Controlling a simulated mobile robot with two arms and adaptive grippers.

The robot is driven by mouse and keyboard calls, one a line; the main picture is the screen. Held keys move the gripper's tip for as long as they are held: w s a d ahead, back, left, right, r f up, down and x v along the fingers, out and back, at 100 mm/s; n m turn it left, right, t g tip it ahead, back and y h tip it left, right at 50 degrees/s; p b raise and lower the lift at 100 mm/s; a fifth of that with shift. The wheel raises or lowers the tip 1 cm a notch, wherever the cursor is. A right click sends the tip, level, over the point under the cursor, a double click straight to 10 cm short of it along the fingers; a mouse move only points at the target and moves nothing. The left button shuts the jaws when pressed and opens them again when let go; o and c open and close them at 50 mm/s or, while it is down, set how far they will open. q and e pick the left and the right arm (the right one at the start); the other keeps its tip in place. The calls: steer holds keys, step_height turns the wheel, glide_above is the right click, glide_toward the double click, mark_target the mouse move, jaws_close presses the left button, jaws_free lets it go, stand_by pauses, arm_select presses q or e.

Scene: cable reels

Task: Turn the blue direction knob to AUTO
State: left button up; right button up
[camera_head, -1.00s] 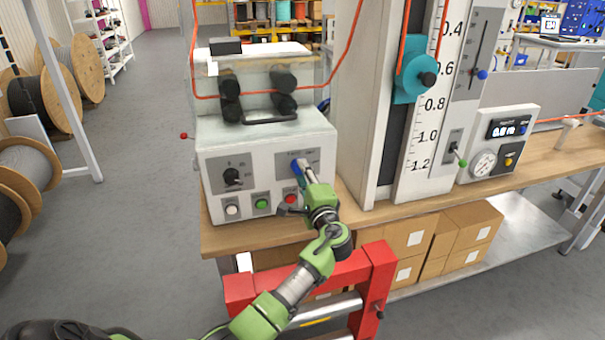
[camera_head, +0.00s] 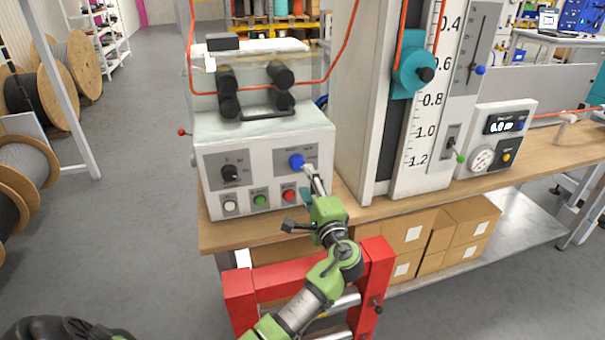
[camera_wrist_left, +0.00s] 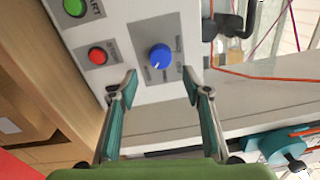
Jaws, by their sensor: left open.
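The blue direction knob (camera_head: 297,161) is on the right-hand grey plate of the white control box's front. In the left wrist view the knob (camera_wrist_left: 160,56) lies beyond and between the fingertips, with a white pointer mark toward the lower left of that picture. The labels around it are too small to read, so I cannot tell which position it points to. My left gripper (camera_head: 311,181) is in front of the knob, a little below and to its right. In the wrist view its fingers (camera_wrist_left: 160,83) are open, empty and apart from the knob. My right gripper is not in view.
Below the knob are a red button (camera_head: 289,195), a green button (camera_head: 260,200) and a white button (camera_head: 230,206). A black knob (camera_head: 230,173) is to the left. The tall scale column (camera_head: 352,120) stands close on the right.

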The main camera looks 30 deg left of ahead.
arm_select(q)
steer(key=v, duration=0.5)
steer(key=shift+s+d, duration=0.2)
steer(key=shift+d, duration=0.05)
